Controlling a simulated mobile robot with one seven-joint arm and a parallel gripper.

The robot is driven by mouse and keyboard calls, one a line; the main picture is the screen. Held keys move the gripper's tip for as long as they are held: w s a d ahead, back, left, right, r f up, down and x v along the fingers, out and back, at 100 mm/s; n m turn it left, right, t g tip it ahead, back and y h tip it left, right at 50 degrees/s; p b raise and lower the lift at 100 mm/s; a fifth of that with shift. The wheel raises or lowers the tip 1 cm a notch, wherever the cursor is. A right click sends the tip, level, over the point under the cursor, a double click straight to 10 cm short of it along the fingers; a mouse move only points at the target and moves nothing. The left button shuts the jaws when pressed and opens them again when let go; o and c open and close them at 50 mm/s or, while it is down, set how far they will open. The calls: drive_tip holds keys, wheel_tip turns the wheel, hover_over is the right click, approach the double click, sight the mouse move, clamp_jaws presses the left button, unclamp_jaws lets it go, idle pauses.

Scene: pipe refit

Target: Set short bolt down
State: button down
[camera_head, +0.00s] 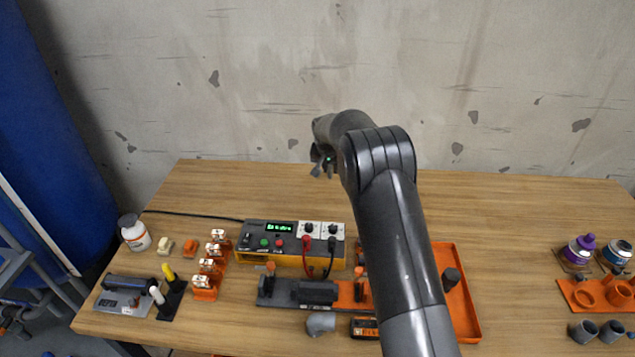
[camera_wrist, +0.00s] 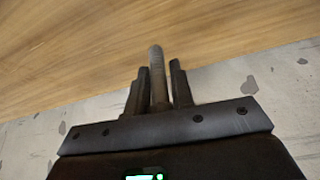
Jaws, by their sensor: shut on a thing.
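My gripper (camera_head: 322,170) is raised over the back of the wooden table, near the wall, left of my bent arm. In the wrist view its two fingers (camera_wrist: 159,82) are shut on a grey threaded rod, the short bolt (camera_wrist: 157,68). The bolt sticks out past the fingertips, with bare table wood behind it. In the head view I cannot make out the bolt apart from the dark fingers.
A power supply (camera_head: 285,250) with a lit green display stands left of centre. An orange tray (camera_head: 472,328) lies partly behind my arm. Orange clips (camera_head: 205,282) and a white bottle (camera_head: 135,236) stand at left. Purple-capped jar (camera_head: 580,249) at right. The table's back strip (camera_head: 500,195) is clear.

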drive_tip(key=a+f, duration=0.1)
drive_tip(key=w+a+f, duration=0.1)
drive_tip(key=a, duration=0.2)
drive_tip(key=shift+w+a+f, duration=0.15)
drive_tip(key=shift+f, duration=2.25)
drive_tip(key=shift+f, duration=0.1)
drive_tip(key=c, duration=1.3)
unclamp_jaws()
drive_tip(key=shift+o, duration=0.2)
